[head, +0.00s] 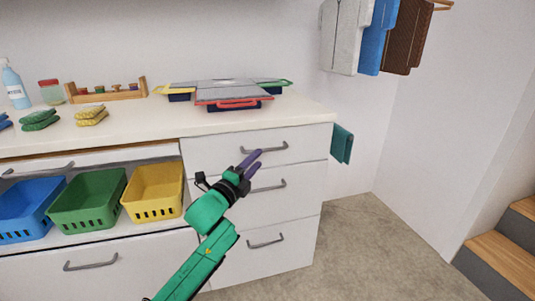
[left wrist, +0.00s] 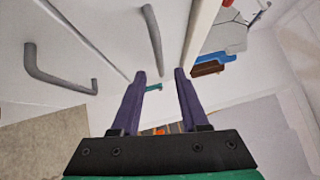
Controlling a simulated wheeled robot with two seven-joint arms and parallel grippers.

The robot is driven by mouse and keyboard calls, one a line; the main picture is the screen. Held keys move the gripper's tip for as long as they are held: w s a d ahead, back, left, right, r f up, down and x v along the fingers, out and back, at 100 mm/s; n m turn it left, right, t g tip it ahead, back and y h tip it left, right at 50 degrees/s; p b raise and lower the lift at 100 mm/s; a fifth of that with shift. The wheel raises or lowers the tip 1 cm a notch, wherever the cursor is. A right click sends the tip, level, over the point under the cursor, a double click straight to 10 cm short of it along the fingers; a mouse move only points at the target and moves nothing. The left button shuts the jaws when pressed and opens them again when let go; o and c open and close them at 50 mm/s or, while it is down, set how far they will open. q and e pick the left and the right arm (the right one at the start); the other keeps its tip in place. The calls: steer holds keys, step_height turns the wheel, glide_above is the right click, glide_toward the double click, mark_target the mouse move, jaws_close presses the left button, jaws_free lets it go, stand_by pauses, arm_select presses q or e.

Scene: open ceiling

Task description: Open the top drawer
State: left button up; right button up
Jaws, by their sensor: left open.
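The top drawer (head: 305,146) is the white upper front in the right column of the cabinet, and it looks shut. Its grey bar handle (head: 264,148) is near the drawer's middle. My left gripper (head: 258,160), with purple fingers, is open and empty in front of the drawer, close to this handle. In the left wrist view, the top handle (left wrist: 152,38) lies beyond the open fingertips (left wrist: 159,74), roughly in line with the gap between them. I see no contact. The second drawer's handle (left wrist: 60,75) is to the left in that view. My right gripper is not in view.
Two more drawer handles, the middle (head: 268,186) and the bottom (head: 265,242), sit below. Blue, green and yellow baskets (head: 154,190) stand to the left. The countertop (head: 310,108) overhangs above. A teal cloth (head: 342,143) hangs at the cabinet's right side. Floor (head: 375,240) to the right is clear.

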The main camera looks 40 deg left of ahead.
mark_target(268, 150)
arm_select(q)
steer(key=x, duration=0.7)
steer(key=shift+w, duration=0.15)
jaws_close()
steer(key=shift+f, duration=0.1)
stand_by(0.9)
